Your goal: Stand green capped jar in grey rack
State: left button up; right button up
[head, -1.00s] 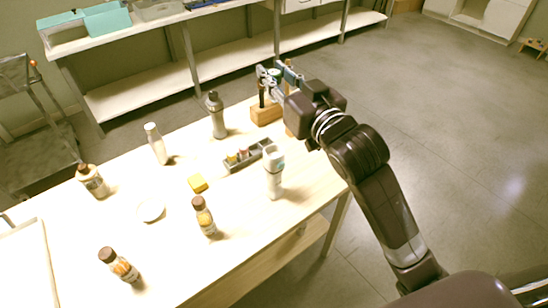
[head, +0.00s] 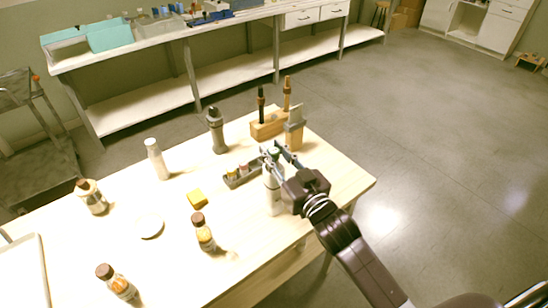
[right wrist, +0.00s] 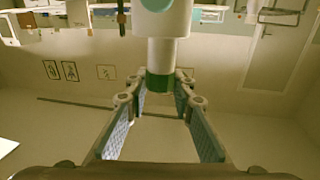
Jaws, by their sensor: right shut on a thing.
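My right gripper (head: 272,157) is shut on the green capped jar (right wrist: 159,82). In the right wrist view, the green cap sits between the fingertips and the pale body extends toward the top of the picture. The grey rack (head: 231,182) lies on the table just left of the gripper, with small jars with yellow and red caps in it. Its right end is partly hidden by the gripper. My left gripper is not in view.
The table's right corner is clear.

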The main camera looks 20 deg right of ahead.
jog(key=shift+f, duration=1.1)
jog(key=shift+f, duration=0.1)
jog(key=shift+f, duration=0.15)
jog(key=o, duration=0.9)
jog(key=shift+o, duration=0.2)
